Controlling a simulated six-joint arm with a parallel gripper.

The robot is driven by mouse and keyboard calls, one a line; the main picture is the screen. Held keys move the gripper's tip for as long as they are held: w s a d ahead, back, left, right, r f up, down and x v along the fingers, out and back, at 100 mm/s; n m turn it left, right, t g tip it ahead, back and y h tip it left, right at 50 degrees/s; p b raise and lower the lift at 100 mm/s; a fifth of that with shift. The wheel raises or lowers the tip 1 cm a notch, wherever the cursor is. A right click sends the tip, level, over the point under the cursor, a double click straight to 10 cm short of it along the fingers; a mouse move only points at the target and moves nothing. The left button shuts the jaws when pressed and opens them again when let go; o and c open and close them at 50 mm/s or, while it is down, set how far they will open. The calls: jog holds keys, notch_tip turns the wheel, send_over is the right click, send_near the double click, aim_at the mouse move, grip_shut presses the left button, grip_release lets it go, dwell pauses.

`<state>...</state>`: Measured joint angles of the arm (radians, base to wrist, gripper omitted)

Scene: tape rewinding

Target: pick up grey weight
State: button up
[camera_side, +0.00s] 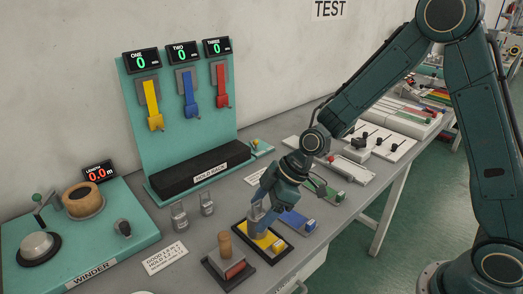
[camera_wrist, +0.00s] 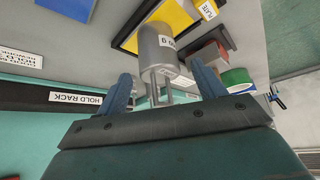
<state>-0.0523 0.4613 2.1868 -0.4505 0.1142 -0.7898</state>
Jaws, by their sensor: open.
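Two small grey weights (camera_side: 180,217) (camera_side: 207,204) stand left of the gripper. A block with a wooden knob (camera_side: 225,245) is close at front left. The hold rack (camera_side: 190,172) stands behind.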

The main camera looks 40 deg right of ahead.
jog(key=shift+x, duration=1.05)
grip_shut()
jog(key=shift+w+a+r, duration=0.1)
jog(key=shift+r, duration=0.05)
